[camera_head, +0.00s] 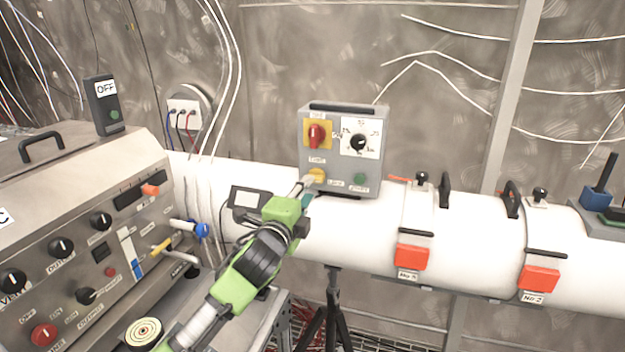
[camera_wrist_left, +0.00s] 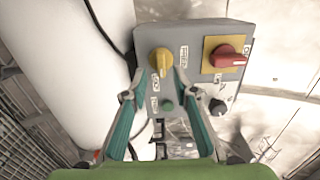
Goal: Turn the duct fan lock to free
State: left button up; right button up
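The grey control box (camera_head: 370,185) stands on the white duct. The yellow lock knob (camera_head: 316,176) is at its lower left; it also shows in the left wrist view (camera_wrist_left: 161,60). Its narrow grip seems to point down there, towards one of two small labels; the label below looks like LOCK. My left gripper (camera_head: 304,187) is right at the knob. In the left wrist view my gripper's teal fingers (camera_wrist_left: 158,85) are apart, one on each side of the knob, with gaps visible. My right gripper is not in view.
A red switch (camera_head: 316,135) on a yellow plate, a black dial (camera_head: 358,142) and a green button (camera_head: 360,179) share the box face. A grey instrument console (camera_head: 85,230) fills the left. Clamps with red blocks (camera_head: 411,257) are on the duct (camera_head: 460,235) to the right.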

pick_arm(q)
jog(key=x, duration=0.5)
jog(key=shift+r+p, duration=0.1)
jog(key=shift+p, duration=0.25)
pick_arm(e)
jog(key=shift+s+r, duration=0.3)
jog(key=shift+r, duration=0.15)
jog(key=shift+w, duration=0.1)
pick_arm(q)
jog(key=c, duration=0.6)
grip_shut()
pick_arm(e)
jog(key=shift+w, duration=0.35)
